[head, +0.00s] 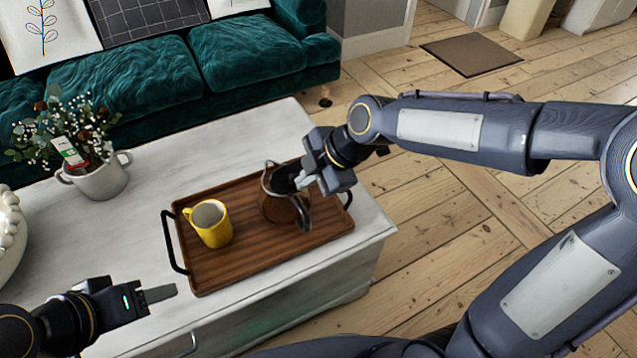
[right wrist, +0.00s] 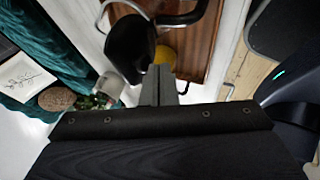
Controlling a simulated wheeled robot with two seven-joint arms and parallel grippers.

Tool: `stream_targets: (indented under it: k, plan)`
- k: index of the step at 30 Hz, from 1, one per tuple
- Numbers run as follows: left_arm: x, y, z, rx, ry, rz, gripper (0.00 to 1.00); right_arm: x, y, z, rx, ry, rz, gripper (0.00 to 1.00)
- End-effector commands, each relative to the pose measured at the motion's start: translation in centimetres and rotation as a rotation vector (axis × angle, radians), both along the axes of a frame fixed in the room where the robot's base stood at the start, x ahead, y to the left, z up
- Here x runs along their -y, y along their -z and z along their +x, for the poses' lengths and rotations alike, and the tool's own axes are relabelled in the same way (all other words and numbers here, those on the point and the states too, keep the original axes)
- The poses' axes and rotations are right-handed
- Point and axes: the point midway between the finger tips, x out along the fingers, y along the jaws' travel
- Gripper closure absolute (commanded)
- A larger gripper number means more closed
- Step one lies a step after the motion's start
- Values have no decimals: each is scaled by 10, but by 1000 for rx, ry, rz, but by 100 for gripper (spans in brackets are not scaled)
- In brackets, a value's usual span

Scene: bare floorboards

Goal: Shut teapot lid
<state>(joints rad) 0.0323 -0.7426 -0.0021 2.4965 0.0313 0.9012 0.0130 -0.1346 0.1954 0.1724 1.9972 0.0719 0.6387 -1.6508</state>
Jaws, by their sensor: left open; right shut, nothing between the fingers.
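The teapot (head: 283,209), brown and see-through with a dark curved handle, stands on the wooden tray (head: 262,258). Its dark lid (head: 284,178) shows at the top and looks tilted up, partly hidden by my right gripper. The right wrist view shows a dark rounded piece, seemingly the lid (right wrist: 128,45), close to the fingertips; I cannot tell whether they touch. My right gripper (head: 304,180) is shut and empty at the teapot's top right. My left gripper (head: 172,292) is open and empty, apart from the teapot, near the table's front edge.
A yellow mug (head: 211,225) stands on the tray left of the teapot. The tray has black side handles and rests on a whitewashed table (head: 143,230). A plant in a white pot (head: 98,178) stands at the back left. A teal sofa (head: 250,62) is behind.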

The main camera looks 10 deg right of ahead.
Motion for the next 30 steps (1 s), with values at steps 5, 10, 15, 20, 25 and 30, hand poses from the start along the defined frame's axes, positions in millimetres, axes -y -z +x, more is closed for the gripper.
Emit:
stream_targets:
  k: [5, 10, 15, 20, 25, 30]
  plan:
    - [0, 1, 0, 0, 0, 0, 49, -2, 2, 7, 0, 0, -1, 100]
    - [0, 1, 0, 0, 0, 0, 49, -2, 1, 7, 0, 0, -1, 100]
    - [0, 0, 0, 0, 0, 0, 49, -2, 1, 7, -2, 0, -1, 100]
    - [0, -10, 0, 0, 0, 0, 49, -3, -4, 9, -25, 1, -10, 100]
    - [0, -26, 0, 0, 0, 0, 49, -5, -7, 14, -78, 0, -30, 100]
    - [0, -57, 0, 0, 0, 0, 49, -9, -14, 23, -171, -1, -67, 100]
